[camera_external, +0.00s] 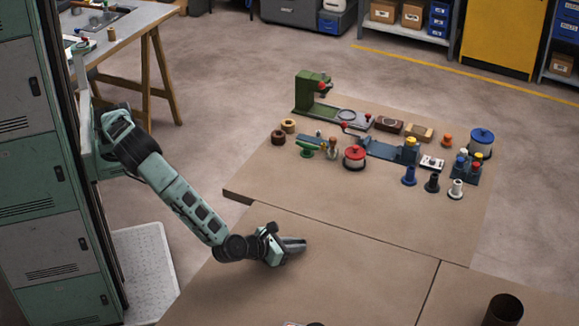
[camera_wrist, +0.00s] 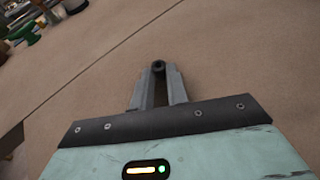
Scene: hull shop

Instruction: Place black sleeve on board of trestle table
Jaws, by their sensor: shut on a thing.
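My gripper (camera_external: 303,244) is low over the near brown tabletop, its fingers pointing right. In the wrist view my gripper (camera_wrist: 160,80) is shut on a small dark sleeve (camera_wrist: 159,66), seen nearly end-on with a round hole, at the fingertips. In the external view this sleeve cannot be made out against the fingers. The trestle table (camera_external: 146,18) stands at the upper left, far from my gripper, with a pale top and wooden legs. Its top is partly cut off by the frame.
Blue (camera_external: 409,176), black (camera_external: 432,184) and white (camera_external: 456,190) flanged pieces stand in a row on the far brown tabletop. A green press (camera_external: 308,95), red-lidded tin (camera_external: 355,157) and blue-lidded tin (camera_external: 481,142) stand there. A dark open cylinder (camera_external: 503,312) is at lower right. The near tabletop around my gripper is clear.

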